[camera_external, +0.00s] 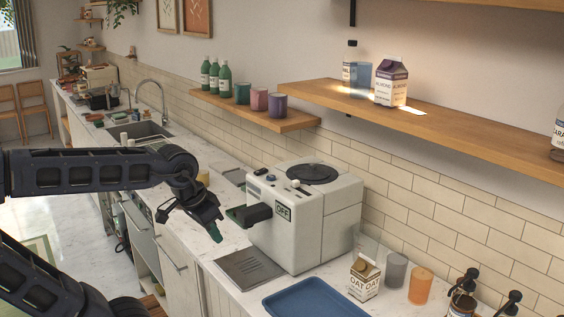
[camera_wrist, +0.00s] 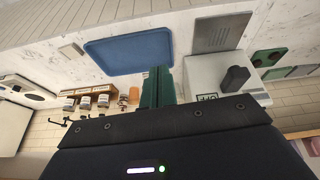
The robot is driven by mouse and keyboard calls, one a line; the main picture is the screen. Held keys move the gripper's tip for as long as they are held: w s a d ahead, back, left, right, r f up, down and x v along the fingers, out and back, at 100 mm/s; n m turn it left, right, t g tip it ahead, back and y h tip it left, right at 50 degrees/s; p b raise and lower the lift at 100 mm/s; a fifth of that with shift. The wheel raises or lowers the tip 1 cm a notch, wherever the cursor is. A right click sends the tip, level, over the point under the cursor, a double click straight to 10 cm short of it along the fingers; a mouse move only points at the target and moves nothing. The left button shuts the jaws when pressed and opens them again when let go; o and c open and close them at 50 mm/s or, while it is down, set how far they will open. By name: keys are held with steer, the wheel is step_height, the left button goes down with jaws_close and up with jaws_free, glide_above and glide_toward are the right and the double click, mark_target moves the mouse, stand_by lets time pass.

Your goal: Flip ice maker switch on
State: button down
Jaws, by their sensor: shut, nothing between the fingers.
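The ice maker (camera_external: 322,225) is a white box machine on the counter, with a black spout (camera_external: 248,214) on its front and a label reading OFF (camera_external: 283,210). Small controls (camera_external: 293,185) and a dark round lid sit on its top; I cannot tell which one is the switch. My gripper (camera_external: 216,233) is shut and empty, left of the machine in the external view and apart from it. In the wrist view the green fingers (camera_wrist: 158,88) are together, with the ice maker (camera_wrist: 205,75) just right of them.
A metal drip grate (camera_external: 250,268) lies before the machine. A blue tray (camera_external: 315,300) is at the front, with an oat carton (camera_external: 364,278) and cups behind it. Wooden shelves (camera_external: 430,125) with bottles and cups hang above. Open air lies between my gripper and the machine.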

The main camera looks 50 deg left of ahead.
steer(key=w+a+r+n, duration=0.4)
steer(key=w+r, duration=0.2)
steer(key=w, duration=0.2)
step_height(320, 180, up, 7)
steer(key=n+g, duration=0.3)
steer(key=n, duration=1)
glide_above(264, 169)
steer(key=s, duration=0.3)
steer(key=shift+w+f, duration=0.1)
steer(key=shift+w, duration=0.15)
steer(key=shift+f, duration=0.1)
steer(key=f, duration=0.4)
steer(key=w+f, duration=0.1)
steer(key=f, duration=0.4)
steer(key=w+f, duration=0.1)
steer(key=f, duration=0.3)
steer(key=shift+f, duration=0.35)
